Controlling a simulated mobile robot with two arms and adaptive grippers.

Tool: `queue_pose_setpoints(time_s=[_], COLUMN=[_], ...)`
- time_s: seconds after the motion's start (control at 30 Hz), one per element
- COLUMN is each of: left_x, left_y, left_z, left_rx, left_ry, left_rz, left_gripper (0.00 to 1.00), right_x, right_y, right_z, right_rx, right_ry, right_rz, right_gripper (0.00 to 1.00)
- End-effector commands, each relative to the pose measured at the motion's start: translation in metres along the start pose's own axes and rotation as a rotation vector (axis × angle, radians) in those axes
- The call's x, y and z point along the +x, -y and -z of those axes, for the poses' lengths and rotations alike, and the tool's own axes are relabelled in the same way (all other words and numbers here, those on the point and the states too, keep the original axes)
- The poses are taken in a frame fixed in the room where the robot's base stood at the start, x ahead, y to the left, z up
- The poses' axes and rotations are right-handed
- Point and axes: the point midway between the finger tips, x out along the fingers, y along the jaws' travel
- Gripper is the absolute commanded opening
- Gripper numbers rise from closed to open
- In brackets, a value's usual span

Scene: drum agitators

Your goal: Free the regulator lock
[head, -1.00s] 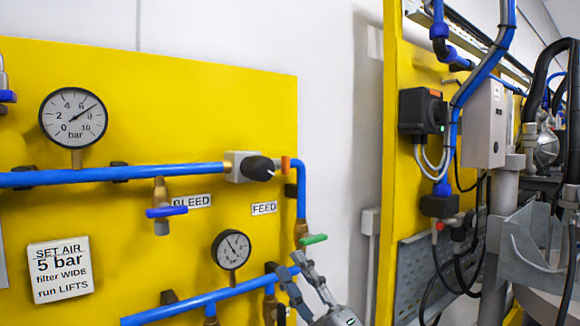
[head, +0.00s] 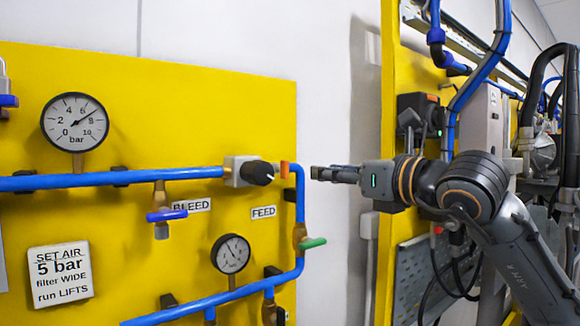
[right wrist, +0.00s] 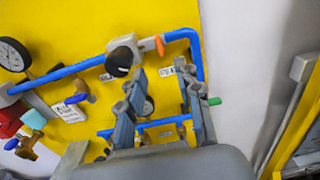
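The regulator (head: 241,171) is a grey block with a black knob (head: 257,173) on the blue upper pipe of the yellow panel. A small orange tab (head: 285,169), seemingly the lock, sits just right of the knob; the right wrist view shows it too (right wrist: 160,45). My right gripper (head: 314,173) is right of the tab at about its height in the head view, apart from it. In the right wrist view its two fingers (right wrist: 160,80) are spread with nothing held between them. My left gripper is not in view.
The large gauge (head: 75,122) has its needle near 8. A blue BLEED valve handle (head: 166,215) and a green FEED handle (head: 312,243) stick out below. A sign (head: 60,273) says to set air to 5 bar. The white wall (head: 335,100) right of the panel is bare.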

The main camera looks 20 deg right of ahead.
Motion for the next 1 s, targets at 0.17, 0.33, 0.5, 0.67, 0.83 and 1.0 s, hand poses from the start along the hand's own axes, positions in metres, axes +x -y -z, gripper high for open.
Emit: queue_pose_setpoints(time_s=[0.17, 0.33, 0.5, 0.67, 0.83, 1.0], left_x=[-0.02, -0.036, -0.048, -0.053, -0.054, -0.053], left_y=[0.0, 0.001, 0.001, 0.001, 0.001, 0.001], left_z=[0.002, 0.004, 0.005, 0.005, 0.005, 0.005], left_rx=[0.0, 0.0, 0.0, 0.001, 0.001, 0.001], left_ry=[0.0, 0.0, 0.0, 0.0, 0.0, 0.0], left_rz=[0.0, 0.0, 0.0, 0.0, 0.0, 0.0], left_gripper=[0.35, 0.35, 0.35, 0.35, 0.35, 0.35], right_x=[0.038, 0.074, 0.102, 0.116, 0.12, 0.12], right_y=[-0.002, -0.002, -0.002, -0.002, -0.002, -0.002], right_z=[-0.004, -0.004, -0.003, -0.001, 0.001, 0.001], right_rx=[0.002, 0.003, 0.003, 0.002, 0.001, 0.001], right_ry=[-0.005, -0.003, -0.002, -0.001, -0.001, 0.0], right_rz=[-0.005, -0.006, -0.006, -0.006, -0.006, -0.006], right_gripper=[0.34, 0.34, 0.34, 0.34, 0.34, 0.34])
